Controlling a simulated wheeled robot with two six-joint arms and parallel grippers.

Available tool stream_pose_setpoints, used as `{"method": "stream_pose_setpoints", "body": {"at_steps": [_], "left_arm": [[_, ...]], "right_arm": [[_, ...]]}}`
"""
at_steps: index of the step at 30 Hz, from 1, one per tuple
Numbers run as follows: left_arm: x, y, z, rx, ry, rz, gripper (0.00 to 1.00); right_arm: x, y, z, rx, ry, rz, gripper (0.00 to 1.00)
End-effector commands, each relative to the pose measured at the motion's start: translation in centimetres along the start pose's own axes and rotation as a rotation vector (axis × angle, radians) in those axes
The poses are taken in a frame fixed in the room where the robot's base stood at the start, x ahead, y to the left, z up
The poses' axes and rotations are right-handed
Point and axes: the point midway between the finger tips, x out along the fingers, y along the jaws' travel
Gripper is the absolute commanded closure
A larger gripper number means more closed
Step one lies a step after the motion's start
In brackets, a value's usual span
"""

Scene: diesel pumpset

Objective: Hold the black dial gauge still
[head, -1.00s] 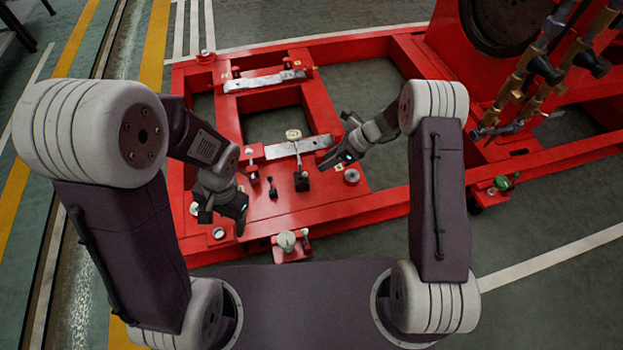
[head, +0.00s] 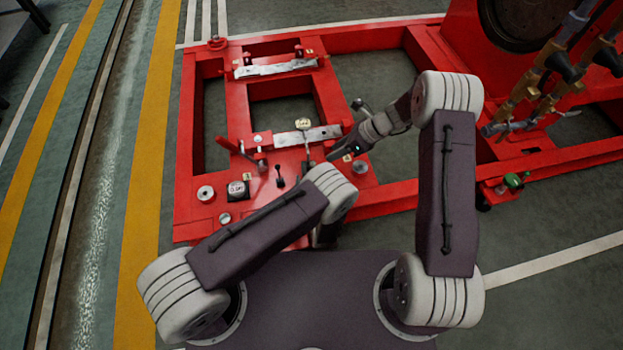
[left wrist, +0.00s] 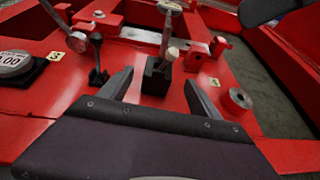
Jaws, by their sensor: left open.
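A dial gauge, with a pale face (head: 303,124) on a thin rod, stands upright; its black block base (left wrist: 158,78) shows in the left wrist view. A black block with a round white "0.00" face (head: 237,189) sits left of it, also at the left wrist view's edge (left wrist: 16,66). My left gripper (left wrist: 159,82) is open, its fingers on either side of the black base in the picture; contact cannot be told. My left arm mostly hides this gripper in the head view. My right gripper (head: 344,153) is just right of the gauge; its jaws are unclear.
The red frame (head: 184,160) carries a small black lever (head: 279,175), a red-handled lever (head: 228,146) and a metal crossbar (head: 276,68). A round steel boss (left wrist: 238,99) is right of my left gripper. Brass pipework (head: 527,88) stands at right.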

Motion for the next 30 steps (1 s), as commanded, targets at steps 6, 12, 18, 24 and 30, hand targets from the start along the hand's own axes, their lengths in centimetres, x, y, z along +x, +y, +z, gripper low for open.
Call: {"method": "stream_pose_setpoints", "body": {"at_steps": [6,12,18,24,30], "left_arm": [[2.8,0.3,0.0,-0.004,0.001,0.008,0.27],[6.7,0.3,0.0,-0.005,0.001,0.008,0.27],[8.8,0.3,0.0,-0.002,0.002,0.007,0.27],[9.1,0.3,0.0,0.0,0.003,0.006,0.27],[9.1,0.3,0.0,-0.001,0.003,0.006,0.61]], "right_arm": [[0.0,0.0,0.0,0.0,0.0,0.0,0.64],[0.0,0.0,0.0,0.0,0.0,0.0,0.64],[0.0,0.0,0.0,0.0,0.0,0.0,0.64],[0.0,0.0,0.0,0.0,0.0,0.0,0.64],[0.0,0.0,0.0,0.0,0.0,0.0,0.64]]}}
